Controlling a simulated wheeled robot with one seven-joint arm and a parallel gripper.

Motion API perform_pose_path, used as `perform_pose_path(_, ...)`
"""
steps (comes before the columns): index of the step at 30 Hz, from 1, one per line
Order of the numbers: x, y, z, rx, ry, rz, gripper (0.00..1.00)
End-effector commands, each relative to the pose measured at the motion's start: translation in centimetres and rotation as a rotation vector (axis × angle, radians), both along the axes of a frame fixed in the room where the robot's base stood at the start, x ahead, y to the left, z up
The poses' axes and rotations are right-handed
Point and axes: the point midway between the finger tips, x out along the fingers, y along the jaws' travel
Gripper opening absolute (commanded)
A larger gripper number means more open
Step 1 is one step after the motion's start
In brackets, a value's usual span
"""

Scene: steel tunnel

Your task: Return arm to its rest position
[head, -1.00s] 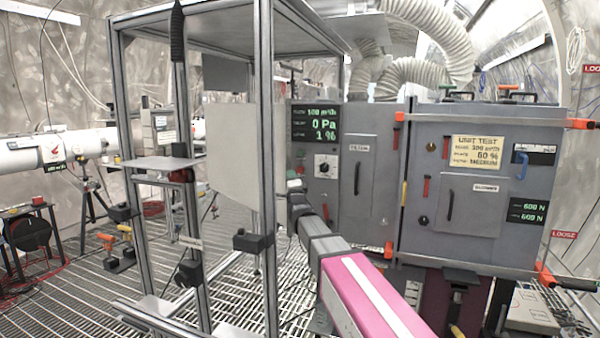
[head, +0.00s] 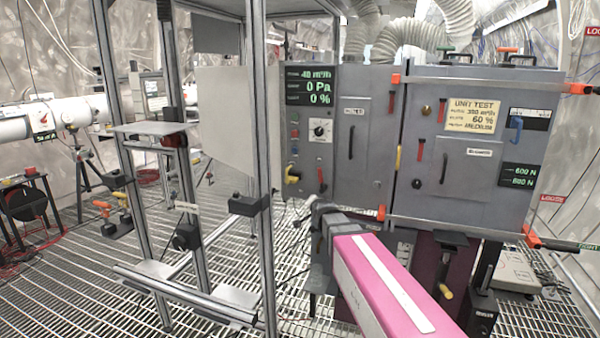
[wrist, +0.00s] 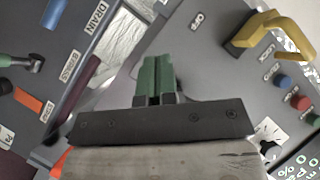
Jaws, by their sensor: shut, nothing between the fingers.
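My gripper (wrist: 153,80) is in the wrist view, its two green fingers pressed together with nothing between them. It points toward the grey front of a cabinet, with panels marked DRAIN and BYPASS to the left and a yellow handle (wrist: 270,32) beside an OFF label to the upper right. The gap between fingertips and cabinet is hard to judge. In the head view my pink and grey arm reaches from the lower right toward the control panel (head: 310,130). The fingers cannot be made out there. The yellow handle also shows at that panel's lower left (head: 292,175).
An aluminium frame (head: 262,180) stands left of my arm, close to its far end. The grey cabinet (head: 470,180) with handles and orange-ended bars fills the right. Blue, red and green buttons (wrist: 300,101) sit below the yellow handle. Grated floor (head: 70,290) is open at the lower left.

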Motion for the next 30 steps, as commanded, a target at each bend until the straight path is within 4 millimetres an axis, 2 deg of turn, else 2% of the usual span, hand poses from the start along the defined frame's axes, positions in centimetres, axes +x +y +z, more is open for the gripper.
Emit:
perform_pose_path(1, -2.0, -1.7, -2.7, -0.076, 0.091, 0.011, 0.00)
perform_pose_path(5, -6.7, -5.0, -9.0, -0.258, 0.331, 0.079, 0.00)
perform_pose_path(6, -8.4, -6.0, -10.6, -0.308, 0.406, 0.108, 0.00)
perform_pose_path(9, -13.1, -8.4, -14.5, -0.418, 0.594, 0.198, 0.00)
perform_pose_path(12, -17.9, -10.5, -17.5, -0.501, 0.770, 0.305, 0.00)
perform_pose_path(15, -22.1, -12.0, -19.4, -0.552, 0.912, 0.410, 0.00)
perform_pose_path(19, -25.7, -13.1, -20.6, -0.582, 1.031, 0.514, 0.00)
perform_pose_path(23, -27.2, -13.6, -21.0, -0.589, 1.078, 0.558, 0.00)
perform_pose_path(30, -27.2, -13.6, -21.0, -0.589, 1.078, 0.558, 0.00)
